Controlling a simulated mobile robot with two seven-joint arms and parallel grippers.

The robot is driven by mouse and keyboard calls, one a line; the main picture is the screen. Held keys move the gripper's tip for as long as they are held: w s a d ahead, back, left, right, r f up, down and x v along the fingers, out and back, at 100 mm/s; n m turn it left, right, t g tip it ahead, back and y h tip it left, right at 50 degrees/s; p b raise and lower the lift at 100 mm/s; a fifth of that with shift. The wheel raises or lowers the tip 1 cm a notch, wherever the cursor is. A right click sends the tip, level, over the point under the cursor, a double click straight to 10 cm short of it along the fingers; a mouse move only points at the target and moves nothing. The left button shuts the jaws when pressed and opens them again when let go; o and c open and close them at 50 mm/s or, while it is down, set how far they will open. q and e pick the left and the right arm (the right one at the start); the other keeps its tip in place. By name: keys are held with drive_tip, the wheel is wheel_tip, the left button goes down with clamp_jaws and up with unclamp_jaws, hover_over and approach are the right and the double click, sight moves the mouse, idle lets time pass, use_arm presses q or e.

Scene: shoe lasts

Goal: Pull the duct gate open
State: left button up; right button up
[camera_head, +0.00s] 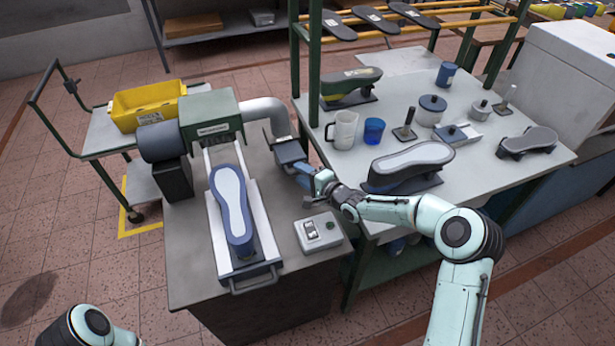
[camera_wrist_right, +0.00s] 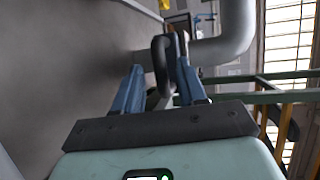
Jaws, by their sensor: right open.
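The grey duct (camera_head: 266,110) bends down from the green machine housing to a dark, flat gate piece (camera_head: 290,152) at the bench's right edge. My right gripper (camera_head: 296,168) reaches in from the right, close against this piece. In the right wrist view, its two blue fingers (camera_wrist_right: 160,88) are apart, with a black looped handle (camera_wrist_right: 160,52) at their tips and partly between them. The grey duct (camera_wrist_right: 228,35) curves behind. Contact with the handle cannot be told. Only a link of my left arm shows at the lower left; its gripper is out of view.
A blue shoe last (camera_head: 232,205) lies on the slide below the green housing (camera_head: 210,115). A switch box (camera_head: 318,232) stands on the bench near my right forearm. The right table (camera_head: 400,95) holds another last (camera_head: 410,165), a white jug (camera_head: 344,130) and a blue cup (camera_head: 374,130).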

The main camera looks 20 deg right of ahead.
drive_tip(key=v, duration=1.3)
drive_tip(key=shift+s, duration=0.2)
